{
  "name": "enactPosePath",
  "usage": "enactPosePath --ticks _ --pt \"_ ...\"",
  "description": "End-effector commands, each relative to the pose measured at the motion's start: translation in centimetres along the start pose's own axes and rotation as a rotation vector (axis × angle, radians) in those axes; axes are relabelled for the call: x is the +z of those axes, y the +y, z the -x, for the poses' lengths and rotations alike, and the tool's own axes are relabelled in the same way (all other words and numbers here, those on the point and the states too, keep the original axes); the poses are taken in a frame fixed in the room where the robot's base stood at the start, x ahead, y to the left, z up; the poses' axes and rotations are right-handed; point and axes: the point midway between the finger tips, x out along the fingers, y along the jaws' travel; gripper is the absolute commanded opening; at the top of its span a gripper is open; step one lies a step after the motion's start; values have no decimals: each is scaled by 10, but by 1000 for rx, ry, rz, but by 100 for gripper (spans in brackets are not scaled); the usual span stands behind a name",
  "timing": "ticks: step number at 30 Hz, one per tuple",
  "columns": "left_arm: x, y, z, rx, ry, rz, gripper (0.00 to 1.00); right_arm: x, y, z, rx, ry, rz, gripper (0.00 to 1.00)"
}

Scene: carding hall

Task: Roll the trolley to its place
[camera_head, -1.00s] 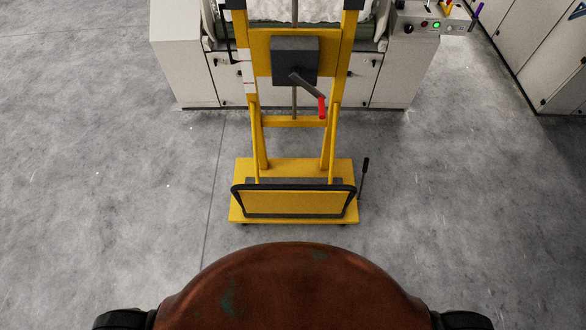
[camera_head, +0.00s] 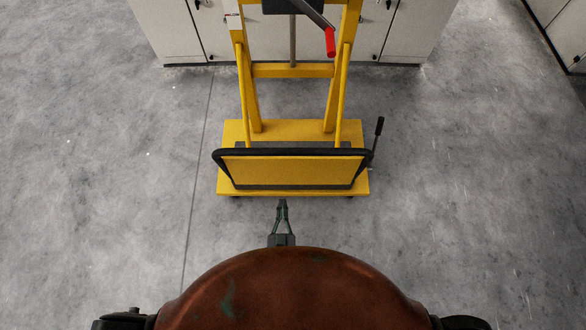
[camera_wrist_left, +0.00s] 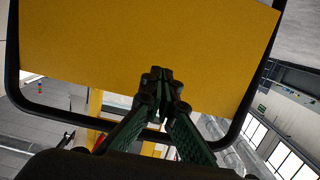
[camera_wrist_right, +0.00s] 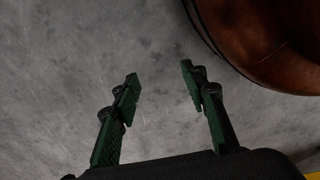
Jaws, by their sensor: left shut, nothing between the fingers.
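The yellow trolley (camera_head: 292,172) stands upright on the floor in front of me in the head view. It has a low yellow base, a black push bar (camera_head: 290,152) on its near side, a red-handled crank (camera_head: 330,42) on its mast and a black lever (camera_head: 377,140) at its right. My left gripper (camera_head: 282,203) is shut and empty, just on the near side of the trolley. In the left wrist view, my left gripper (camera_wrist_left: 160,76) points at the yellow panel (camera_wrist_left: 150,45) framed by the black bar (camera_wrist_left: 268,75); contact cannot be told. My right gripper (camera_wrist_right: 159,78) is open and empty over bare floor.
Pale machine cabinets (camera_head: 165,30) stand behind the trolley. Another cabinet (camera_head: 562,30) stands at the upper right. The grey floor (camera_head: 110,170) is clear on both sides of the trolley. A thin floor seam (camera_head: 200,140) runs along its left.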

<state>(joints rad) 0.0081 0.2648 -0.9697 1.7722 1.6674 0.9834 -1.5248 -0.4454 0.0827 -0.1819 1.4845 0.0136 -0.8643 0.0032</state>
Motion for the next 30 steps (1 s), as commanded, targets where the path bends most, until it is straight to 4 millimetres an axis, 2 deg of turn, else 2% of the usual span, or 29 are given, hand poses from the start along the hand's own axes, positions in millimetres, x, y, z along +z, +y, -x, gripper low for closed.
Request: enactPosePath --ticks 1,3,7,11,17,30 --pt "19 11 8 -5 -47 13 0 4 0 -13 -1 -16 -3 40" --pt "27 21 21 -12 -107 14 0 2 0 -14 -2 -25 -6 40" --pt "36 34 40 -6 -188 5 0 -1 0 -13 -3 -32 -9 40" --pt "36 38 44 -3 -216 -1 0 -4 0 -8 -4 -33 -10 40" --pt "35 38 27 -4 -216 -2 0 -17 -7 14 -13 -28 -9 40" --pt "29 38 -26 -4 -215 -1 0 -42 -24 104 -41 -28 -10 40"
